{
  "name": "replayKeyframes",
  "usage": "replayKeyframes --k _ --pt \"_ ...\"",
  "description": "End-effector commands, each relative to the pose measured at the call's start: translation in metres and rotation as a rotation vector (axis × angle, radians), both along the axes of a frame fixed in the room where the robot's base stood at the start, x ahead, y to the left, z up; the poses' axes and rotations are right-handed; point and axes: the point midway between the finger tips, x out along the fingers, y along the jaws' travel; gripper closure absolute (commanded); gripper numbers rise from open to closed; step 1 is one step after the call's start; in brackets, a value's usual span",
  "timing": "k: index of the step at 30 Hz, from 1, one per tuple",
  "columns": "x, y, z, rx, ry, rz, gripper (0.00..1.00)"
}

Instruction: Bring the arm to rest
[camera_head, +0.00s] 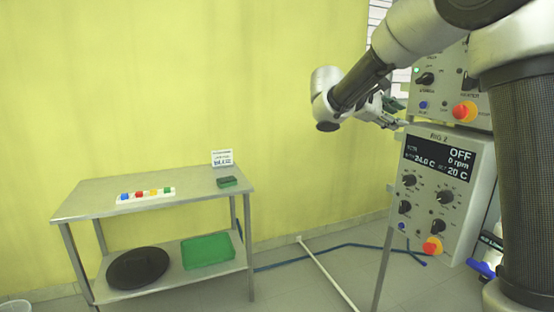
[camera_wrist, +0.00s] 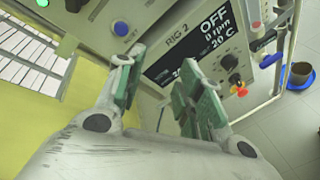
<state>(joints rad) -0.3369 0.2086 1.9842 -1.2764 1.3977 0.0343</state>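My arm reaches in from the upper right in the head view, with my gripper (camera_head: 394,113) just left of the control panels. In the wrist view my gripper (camera_wrist: 160,90) has its two green-padded fingers spread apart with a gap between them and nothing held. The RIG 2 control box (camera_head: 444,190) stands below and right of the gripper in the head view. Its display (camera_wrist: 207,47) reads OFF, 0 rpm and 20 C. Whether the fingers touch the panel cannot be told.
A second control panel (camera_head: 478,85) sits above the RIG 2 box. A steel table (camera_head: 95,200) at left holds a white strip with coloured pieces (camera_head: 146,195), a green box (camera_head: 227,182) and a small sign (camera_head: 222,158). Blue hose (camera_head: 350,246) lies on the floor.

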Motion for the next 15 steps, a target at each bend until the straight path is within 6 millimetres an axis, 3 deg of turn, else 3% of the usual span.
replayKeyframes --k 3,7,9,12,15 --pt "-0.064 -0.016 -0.055 0.283 0.055 -0.095 0.63" --pt "-0.156 -0.021 -0.102 0.653 0.027 -0.246 0.63" --pt "-0.202 -0.015 -0.121 0.846 -0.023 -0.328 0.63" --pt "-0.257 -0.001 -0.137 1.084 -0.125 -0.428 0.63" --pt "-0.297 0.011 -0.144 1.262 -0.234 -0.5 0.63"
